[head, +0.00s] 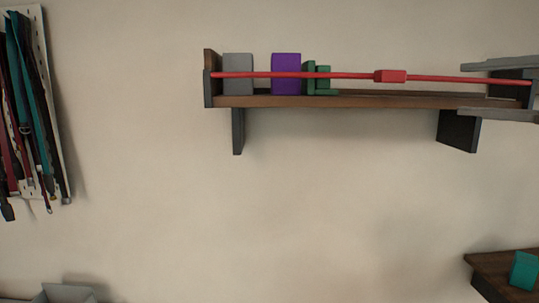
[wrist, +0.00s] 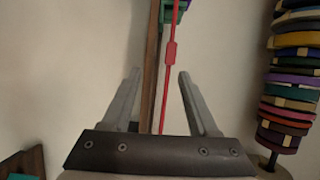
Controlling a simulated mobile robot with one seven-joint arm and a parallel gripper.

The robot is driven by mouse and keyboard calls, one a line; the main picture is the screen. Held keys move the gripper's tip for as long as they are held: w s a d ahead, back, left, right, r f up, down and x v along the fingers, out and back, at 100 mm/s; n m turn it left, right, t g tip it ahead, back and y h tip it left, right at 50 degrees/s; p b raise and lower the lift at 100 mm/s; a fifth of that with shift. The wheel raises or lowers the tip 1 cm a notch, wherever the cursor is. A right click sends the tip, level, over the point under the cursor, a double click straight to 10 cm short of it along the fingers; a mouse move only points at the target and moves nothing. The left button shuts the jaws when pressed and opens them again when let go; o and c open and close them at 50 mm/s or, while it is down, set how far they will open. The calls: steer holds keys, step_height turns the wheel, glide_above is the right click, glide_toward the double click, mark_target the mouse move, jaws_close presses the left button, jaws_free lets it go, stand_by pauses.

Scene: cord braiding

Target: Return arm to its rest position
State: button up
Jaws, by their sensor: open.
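My gripper (head: 461,90) is at the right edge of the head view, in front of the right end of a wall shelf. Its two grey fingers are spread apart, one above and one below the shelf's front line. The wrist view also shows my gripper (wrist: 159,73) open, with nothing clamped between the fingers. A thin red cord or bar (head: 270,74) with a red block (head: 390,76) on it runs along the shelf front. In the wrist view, the red bar (wrist: 164,100) passes through the gap between the fingers. The rest of my arm is out of view.
The wooden shelf (head: 400,100) holds a grey block (head: 238,74), a purple block (head: 286,73) and green pieces (head: 318,78). Straps (head: 25,100) hang at left. A wooden surface (head: 490,264) with a teal block (head: 524,270) is lower right. Stacked colored spools (wrist: 289,85) stand right in the wrist view.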

steer(key=a+f+n+g, duration=0.35)
steer(key=a+f, duration=0.55)
steer(key=f, duration=0.3)
steer(key=s+a+f+n+g+h, duration=0.2)
steer(key=s+f+n, duration=0.1)
steer(key=f, duration=0.4)
steer(key=s+a+f+n+g+h, duration=0.2)
steer(key=s+f+n, duration=0.1)
steer(key=f, duration=0.5)
steer(key=s+a+f+n+g+h, duration=0.2)
steer(key=s+f+n+g, duration=0.1)
steer(key=f, duration=0.5)
steer(key=shift+s+a+n+h, duration=0.35)
steer(key=shift+s+a+h, duration=0.05)
